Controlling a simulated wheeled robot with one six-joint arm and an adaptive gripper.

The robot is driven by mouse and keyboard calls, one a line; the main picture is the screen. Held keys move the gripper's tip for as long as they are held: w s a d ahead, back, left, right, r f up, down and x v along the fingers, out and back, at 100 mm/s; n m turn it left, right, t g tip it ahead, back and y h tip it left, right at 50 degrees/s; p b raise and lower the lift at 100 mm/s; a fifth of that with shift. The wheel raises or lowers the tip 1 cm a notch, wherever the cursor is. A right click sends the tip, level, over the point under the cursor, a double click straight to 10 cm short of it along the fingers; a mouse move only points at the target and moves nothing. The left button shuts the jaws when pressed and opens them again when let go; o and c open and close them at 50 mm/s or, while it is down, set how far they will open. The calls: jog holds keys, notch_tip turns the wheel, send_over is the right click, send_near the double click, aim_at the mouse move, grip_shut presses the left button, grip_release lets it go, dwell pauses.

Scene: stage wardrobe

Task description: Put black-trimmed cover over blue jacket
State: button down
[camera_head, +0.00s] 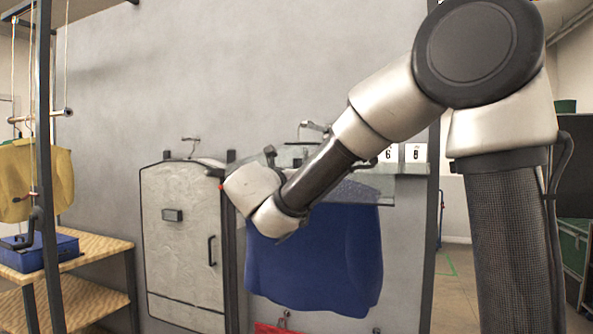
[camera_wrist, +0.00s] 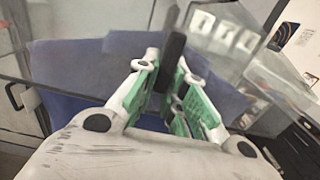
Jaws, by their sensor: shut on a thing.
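The blue jacket (camera_head: 320,270) hangs against the grey wall in the middle of the head view, and its cloth also shows in the wrist view (camera_wrist: 60,82). A clear, see-through cover (camera_head: 388,188) lies across the jacket's upper part; the lower part is bare. In the wrist view, my gripper (camera_wrist: 172,78) is shut on an upright black tab (camera_wrist: 174,50), with clear panels around it. The tab seems to belong to the clear cover, but the join cannot be seen. My wrist hides the fingers in the head view.
A grey, black-edged bag (camera_head: 180,235) with a handle hangs close left of the jacket. Number cards (camera_head: 415,153) are at the rail's right. A yellow garment (camera_head: 38,180) and a blue box (camera_head: 45,250) on a wooden shelf (camera_head: 105,250) stand left. A red item (camera_head: 275,327) is below.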

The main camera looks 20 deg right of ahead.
notch_tip(320, 180, down, 6)
jog(key=shift+f, duration=0.2)
dwell(0.5)
jog(key=c, duration=1.4)
grip_release()
